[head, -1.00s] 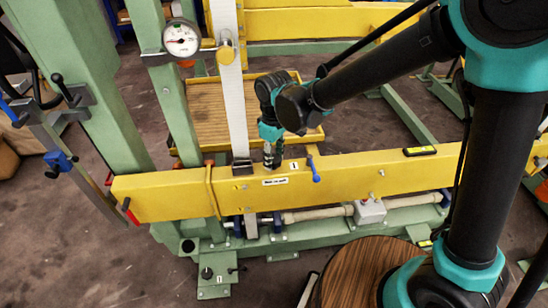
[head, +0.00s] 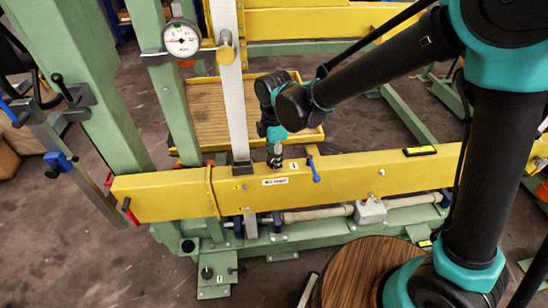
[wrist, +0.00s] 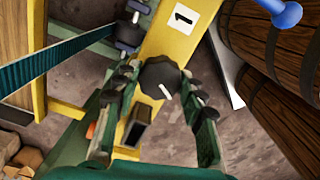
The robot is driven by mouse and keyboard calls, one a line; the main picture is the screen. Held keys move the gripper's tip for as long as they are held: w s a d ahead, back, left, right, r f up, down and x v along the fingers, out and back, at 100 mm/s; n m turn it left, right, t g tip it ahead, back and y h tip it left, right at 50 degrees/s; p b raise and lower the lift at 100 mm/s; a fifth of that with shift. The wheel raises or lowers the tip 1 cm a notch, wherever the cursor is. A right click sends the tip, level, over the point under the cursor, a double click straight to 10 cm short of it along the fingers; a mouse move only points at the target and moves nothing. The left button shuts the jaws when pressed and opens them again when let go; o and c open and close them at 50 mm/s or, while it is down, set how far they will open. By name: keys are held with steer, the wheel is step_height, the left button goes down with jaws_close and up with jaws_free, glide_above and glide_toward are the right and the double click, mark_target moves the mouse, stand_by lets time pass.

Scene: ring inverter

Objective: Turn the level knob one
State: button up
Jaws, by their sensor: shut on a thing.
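The level knob (wrist: 161,79) is a dark round knob with a white pointer mark, on the yellow beam (wrist: 184,38), beside a white label marked 1 (wrist: 181,18). In the wrist view the pointer slants down to the right. My gripper (wrist: 159,84) has one finger on each side of the knob and is shut on it. In the head view my gripper (head: 274,157) points down at the top edge of the yellow beam (head: 370,170), just left of the label 1 (head: 294,165). The fingers hide the knob there.
A blue-handled lever (head: 314,168) stands on the beam right of the label. A dial gauge (head: 181,39) and a white upright strip (head: 231,90) are to the left. A yellow-rimmed wooden tray (head: 204,156) lies behind. A wooden barrel top (head: 350,275) stands in front.

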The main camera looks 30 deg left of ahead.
steer(key=n, duration=0.6)
steer(key=shift+n, duration=0.3)
stand_by(0.4)
steer(key=o, duration=1.2)
steer(key=shift+c, duration=0.2)
step_height(320, 180, up, 12)
